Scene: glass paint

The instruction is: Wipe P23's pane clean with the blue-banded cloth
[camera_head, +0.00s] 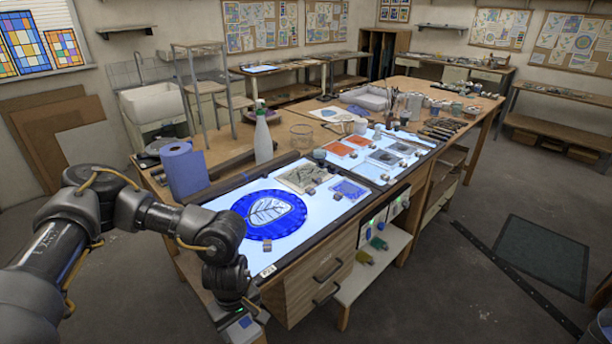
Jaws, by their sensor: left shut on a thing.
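A round blue painted pane (270,213) with a pale leaf shape lies on the lit light table (225,201). A small white label (267,271) on the table's front edge seems to read P23. My left gripper (243,326) is low at the bottom of the picture, in front of the table's near left corner and apart from the pane. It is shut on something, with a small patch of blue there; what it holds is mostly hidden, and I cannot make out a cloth. My right gripper is out of view.
A blue paper roll (184,172) and a white spray bottle (263,135) stand behind the light table. A leaf panel (302,176) and a small blue piece (348,189) lie right of the pane. Green and yellowish folded pieces (372,249) lie on the low shelf.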

